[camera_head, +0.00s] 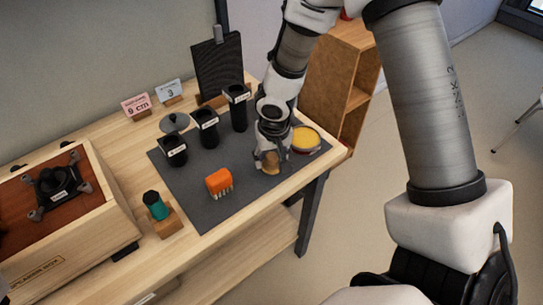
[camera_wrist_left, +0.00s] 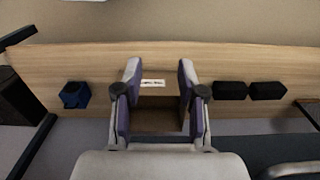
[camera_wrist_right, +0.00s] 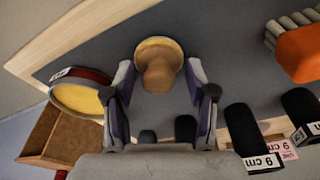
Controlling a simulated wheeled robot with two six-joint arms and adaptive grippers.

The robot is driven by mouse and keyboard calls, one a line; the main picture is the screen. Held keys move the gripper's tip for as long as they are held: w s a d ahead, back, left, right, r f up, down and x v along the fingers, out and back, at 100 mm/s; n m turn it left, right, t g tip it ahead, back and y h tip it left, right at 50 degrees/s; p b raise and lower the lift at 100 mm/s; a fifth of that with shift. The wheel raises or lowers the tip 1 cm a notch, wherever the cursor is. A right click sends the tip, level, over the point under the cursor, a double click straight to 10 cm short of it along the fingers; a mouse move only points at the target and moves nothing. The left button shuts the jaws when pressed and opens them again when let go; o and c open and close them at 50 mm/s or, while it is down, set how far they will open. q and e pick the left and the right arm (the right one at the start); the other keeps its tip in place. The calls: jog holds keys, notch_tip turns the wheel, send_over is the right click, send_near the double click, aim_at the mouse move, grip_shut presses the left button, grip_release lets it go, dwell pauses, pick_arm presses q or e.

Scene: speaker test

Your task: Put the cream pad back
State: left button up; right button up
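The cream pad (camera_wrist_right: 160,46) is a round pad with a tan wooden knob, on the dark grey mat in the right wrist view. In the head view, the pad (camera_head: 270,161) is partly hidden by my right gripper. My right gripper (camera_head: 269,152) points down over it. In the right wrist view, its fingers (camera_wrist_right: 158,78) stand apart on either side of the knob, with gaps visible. A round tin (camera_head: 306,138) with a yellow inside sits beside the gripper. My left gripper (camera_wrist_left: 160,72) is open and empty in its wrist view, and out of the head view.
Black cylinders (camera_head: 206,129) with labels stand on the mat (camera_head: 202,200) left of my right gripper. An orange brush (camera_head: 218,181) lies nearer the front. The mat's front is clear.

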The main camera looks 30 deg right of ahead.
aim_at(274, 170)
jog(key=shift+r+p, duration=0.3)
jog(key=shift+p, duration=0.05)
notch_tip(274, 170, up, 12)
jog(key=s+p, duration=0.1)
jog(key=p, duration=0.3)
jog(key=shift+s+a+f, duration=0.15)
jog(key=shift+s+a, duration=0.1)
jog(key=shift+s, duration=0.15)
